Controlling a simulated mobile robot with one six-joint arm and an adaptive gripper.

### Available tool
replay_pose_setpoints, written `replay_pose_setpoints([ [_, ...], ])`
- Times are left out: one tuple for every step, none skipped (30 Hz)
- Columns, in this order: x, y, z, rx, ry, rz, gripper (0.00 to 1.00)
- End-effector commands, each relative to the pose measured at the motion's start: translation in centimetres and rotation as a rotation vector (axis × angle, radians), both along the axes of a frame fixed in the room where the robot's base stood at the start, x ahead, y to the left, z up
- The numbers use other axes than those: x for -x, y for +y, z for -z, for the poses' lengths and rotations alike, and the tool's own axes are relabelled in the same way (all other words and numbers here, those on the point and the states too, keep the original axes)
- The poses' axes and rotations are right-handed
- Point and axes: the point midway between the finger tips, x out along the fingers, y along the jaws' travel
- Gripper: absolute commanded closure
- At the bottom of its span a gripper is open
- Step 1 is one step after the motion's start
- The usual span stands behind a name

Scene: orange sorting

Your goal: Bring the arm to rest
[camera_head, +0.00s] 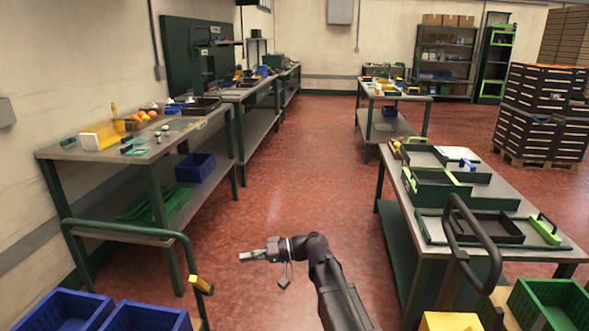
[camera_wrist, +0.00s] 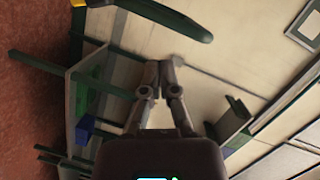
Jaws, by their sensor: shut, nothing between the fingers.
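My gripper (camera_head: 246,257) is in the lower middle of the head view, at the end of my dark arm (camera_head: 333,285). It is held over the red floor between the left and right workbenches and points left. In the wrist view the fingers (camera_wrist: 158,92) come together and are shut, with nothing between them. The wrist view is turned sideways and shows the pale wall behind the fingers. The gripper touches nothing that I can see.
A workbench (camera_head: 160,155) with oranges (camera_head: 137,116) stands left. Another workbench (camera_head: 520,212) with green trays stands right. Blue crates (camera_head: 66,308) are at the lower left and a green crate (camera_head: 549,304) at the lower right. The red floor aisle (camera_head: 300,170) ahead is clear.

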Motion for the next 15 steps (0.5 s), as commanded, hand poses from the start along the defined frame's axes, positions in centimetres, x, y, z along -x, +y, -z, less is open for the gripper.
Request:
replay_pose_setpoints([
  [0.3,-0.5,0.4,0.024,0.001,0.004,1.00],
  [0.4,-0.8,0.8,0.042,0.002,0.007,1.00],
  [0.6,-1.3,1.3,0.071,0.003,0.011,1.00],
  [0.7,-1.7,1.7,0.096,0.005,0.016,1.00],
  [0.9,-2.2,2.2,0.124,0.007,0.023,1.00],
  [1.1,-2.9,2.9,0.163,0.010,0.030,1.00],
  [1.3,-3.5,3.5,0.195,0.012,0.036,1.00],
  [1.5,-4.1,4.0,0.229,0.015,0.042,1.00],
  [1.8,-5.0,4.8,0.276,0.020,0.052,1.00],
  [2.0,-5.7,5.4,0.312,0.023,0.061,1.00],
  [2.2,-6.4,6.1,0.350,0.027,0.070,1.00],
  [2.5,-7.4,6.8,0.398,0.033,0.081,1.00],
  [2.8,-8.2,7.4,0.436,0.037,0.090,1.00],
  [3.0,-9.0,8.0,0.472,0.043,0.099,1.00],
  [3.3,-10.1,8.7,0.522,0.049,0.113,1.00],
])
